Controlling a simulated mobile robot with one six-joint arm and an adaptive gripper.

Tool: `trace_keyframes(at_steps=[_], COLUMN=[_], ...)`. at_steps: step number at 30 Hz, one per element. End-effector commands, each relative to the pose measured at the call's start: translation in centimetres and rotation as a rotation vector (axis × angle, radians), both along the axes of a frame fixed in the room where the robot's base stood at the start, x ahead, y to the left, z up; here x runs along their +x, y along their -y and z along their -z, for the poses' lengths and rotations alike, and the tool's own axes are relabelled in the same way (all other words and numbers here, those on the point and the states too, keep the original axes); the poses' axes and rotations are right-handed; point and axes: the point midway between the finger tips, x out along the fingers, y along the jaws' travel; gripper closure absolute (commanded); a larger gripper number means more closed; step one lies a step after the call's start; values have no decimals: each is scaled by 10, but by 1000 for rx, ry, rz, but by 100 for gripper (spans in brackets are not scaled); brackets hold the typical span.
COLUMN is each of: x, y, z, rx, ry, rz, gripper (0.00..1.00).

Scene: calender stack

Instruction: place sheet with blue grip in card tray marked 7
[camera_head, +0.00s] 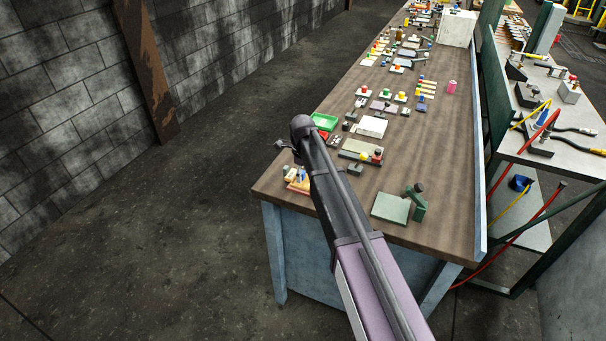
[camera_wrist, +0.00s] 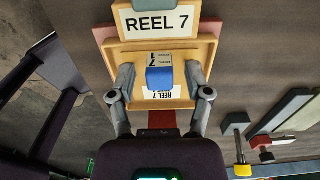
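The card tray (camera_wrist: 206,50) is tan and shallow, with a white sign reading REEL 7 at its far end in the wrist view. A pale sheet (camera_wrist: 178,57) with a 7 printed on it and a blue block grip (camera_wrist: 160,78) lies in the tray. An upside-down REEL 7 label shows just below the grip. My gripper (camera_wrist: 159,72) is open, with one finger on each side of the blue grip and a gap on both sides. In the head view the blue grip (camera_head: 302,173) shows at the table's near left corner; my arm hides the fingertips.
The brown workbench (camera_head: 440,225) holds several small parts, a green tray (camera_head: 324,121) and a green stand (camera_head: 391,208). A dark block with a yellow knob (camera_wrist: 242,170) is at right in the wrist view. Open floor lies left of the bench.

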Motion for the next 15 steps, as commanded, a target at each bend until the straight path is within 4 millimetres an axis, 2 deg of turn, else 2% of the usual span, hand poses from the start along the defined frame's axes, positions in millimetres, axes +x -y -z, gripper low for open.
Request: trace_keyframes(at_steps=[8,15], x=[0,0], y=[0,0], z=[-1,-11], rx=[0,0], ry=[0,0], rz=[0,0], gripper=[36,36])
